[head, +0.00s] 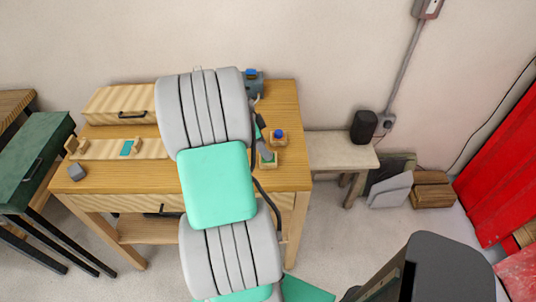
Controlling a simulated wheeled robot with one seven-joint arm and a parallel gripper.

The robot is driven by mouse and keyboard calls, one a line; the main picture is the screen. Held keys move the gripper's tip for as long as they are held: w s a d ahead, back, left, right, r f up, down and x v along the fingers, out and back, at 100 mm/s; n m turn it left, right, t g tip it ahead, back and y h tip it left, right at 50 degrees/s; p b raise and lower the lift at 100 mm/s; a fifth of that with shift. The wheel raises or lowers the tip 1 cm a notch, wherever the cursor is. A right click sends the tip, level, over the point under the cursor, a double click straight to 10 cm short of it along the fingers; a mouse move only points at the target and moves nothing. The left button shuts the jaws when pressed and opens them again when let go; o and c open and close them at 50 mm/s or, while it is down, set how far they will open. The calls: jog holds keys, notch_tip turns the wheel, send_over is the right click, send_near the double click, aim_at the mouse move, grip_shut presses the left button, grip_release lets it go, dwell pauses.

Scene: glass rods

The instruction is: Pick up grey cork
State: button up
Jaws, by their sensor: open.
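A small grey block (76,172), which may be the grey cork, lies on the left front of the wooden table (125,183). I cannot tell for sure which is the cork. My arm crosses the middle of the view and hides much of the table. Only dark parts of my gripper (261,121) show past the arm's right edge, near the right-hand holders. It is open, and its fingertips are not clearly seen.
A blue-topped piece (279,134) sits in a wooden holder at right. A wooden box (118,104) and a long wooden rack (110,149) with a teal patch stand at left. A bench with a black speaker (364,127) is right of the table. Clear tabletop lies front left.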

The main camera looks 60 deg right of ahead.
jog(key=x, duration=0.3)
grip_shut()
dwell(0.5)
